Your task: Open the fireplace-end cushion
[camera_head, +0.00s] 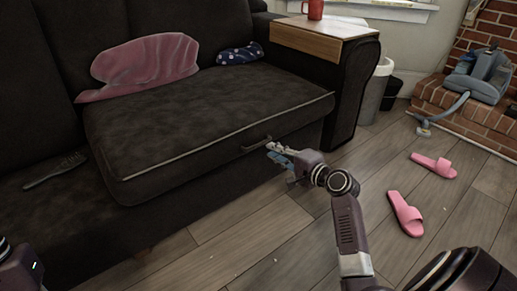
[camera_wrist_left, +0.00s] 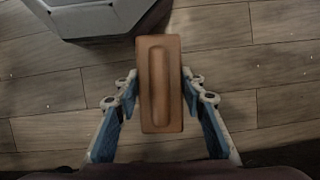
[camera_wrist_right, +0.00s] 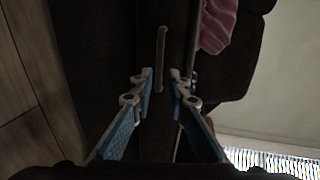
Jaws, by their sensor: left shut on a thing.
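The fireplace-end cushion (camera_head: 205,112) is the dark seat cushion on the right of the sofa, with light piping along its front edge. It lies down on the sofa. A thin bar handle (camera_head: 256,144) sits on its front face and also shows in the right wrist view (camera_wrist_right: 161,58). My right gripper (camera_head: 270,149) is just right of the handle in the head view. My left gripper (camera_wrist_left: 160,84) is shut on a brown grooved block (camera_wrist_left: 160,110), above the floor. Its fingers are not visible in the head view.
A pink pillow (camera_head: 145,66) and a navy spotted cloth (camera_head: 240,54) lie on the sofa. A dark brush (camera_head: 55,170) lies at left. The armrest tray (camera_head: 318,38) carries a red mug (camera_head: 315,9). Pink slippers (camera_head: 405,214) lie on the open floor at right.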

